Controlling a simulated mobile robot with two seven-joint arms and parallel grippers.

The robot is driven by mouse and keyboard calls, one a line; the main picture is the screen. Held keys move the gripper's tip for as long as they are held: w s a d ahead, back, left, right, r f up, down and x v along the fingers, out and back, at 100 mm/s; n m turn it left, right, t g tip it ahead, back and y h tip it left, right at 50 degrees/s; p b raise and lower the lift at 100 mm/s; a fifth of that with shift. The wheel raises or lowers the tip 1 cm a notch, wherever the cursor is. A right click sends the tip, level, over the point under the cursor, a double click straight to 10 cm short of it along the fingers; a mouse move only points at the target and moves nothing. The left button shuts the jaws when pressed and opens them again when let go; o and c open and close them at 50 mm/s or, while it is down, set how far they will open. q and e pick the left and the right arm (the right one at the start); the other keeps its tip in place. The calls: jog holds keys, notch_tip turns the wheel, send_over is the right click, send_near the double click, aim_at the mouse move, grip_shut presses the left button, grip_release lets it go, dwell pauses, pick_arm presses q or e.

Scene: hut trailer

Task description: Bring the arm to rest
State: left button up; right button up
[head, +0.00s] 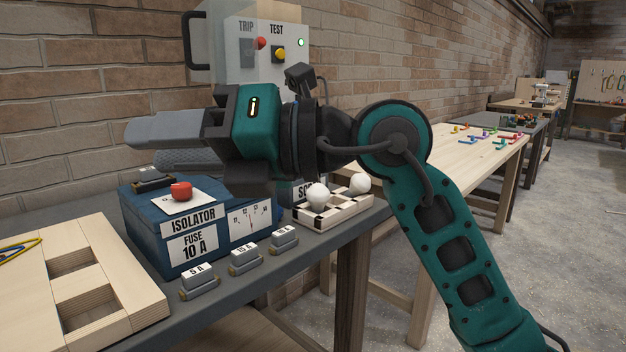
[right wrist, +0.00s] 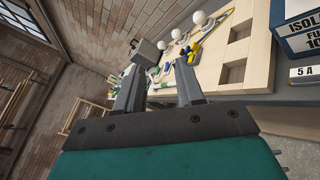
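My right arm reaches in from the lower right of the head view. Its gripper (head: 150,144) points left, above the blue isolator box (head: 146,222) and in front of the brick wall. In the right wrist view its two grey fingers (right wrist: 158,85) stand apart with nothing held between them, so it is open. In the head view the gripper hides part of the box's top and the lower part of the wall-side TRIP/TEST panel (head: 236,40). My left gripper is not clearly seen in either view.
Several labelled fuses (head: 246,259) stand along the bench edge (head: 200,325). A checkered tray (head: 342,214) holds white bulbs. A wooden board with recesses (head: 35,285) lies at left. The right wrist view shows bulbs (right wrist: 199,18) and wires. Floor (head: 560,240) at right is clear.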

jog(key=w+d+f+m+t+y+p, duration=0.3)
jog(key=w+d+m+t+y+p, duration=0.3)
jog(key=d+m, duration=0.6)
jog(key=w+d+f+m+t+h+p, duration=0.1)
jog(key=d+f+m+t+h, duration=0.45)
jog(key=f+m+h, duration=0.4)
jog(key=w+d+f+m+t+h+p, duration=0.15)
jog(key=d+f+m+t+h, duration=0.4)
jog(key=m, duration=0.75)
pick_arm(q)
jog(key=s+a+r+y+p, duration=0.1)
jog(key=s+a+r+p, duration=0.1)
jog(key=r, duration=0.6)
jog(key=shift+a+r+p, duration=0.25)
jog(key=shift+a+p, duration=0.25)
jog(key=shift+p, duration=0.3)
pick_arm(e)
jog(key=s+d+f+m+g+h, duration=0.3)
jog(key=s+f, duration=0.5)
jog(key=f, duration=0.4)
jog(key=s+d+f+m+g+h, duration=0.3)
jog(key=s+d+f+m+g, duration=0.1)
jog(key=s+f, duration=0.5)
notch_tip(320, 180, down, 3)
jog(key=shift+d+r+g, duration=0.1)
jog(key=shift+d+g, duration=0.15)
jog(key=shift+g, duration=0.15)
pick_arm(q)
jog(key=shift+d, duration=0.1)
jog(key=shift+w+r, duration=0.1)
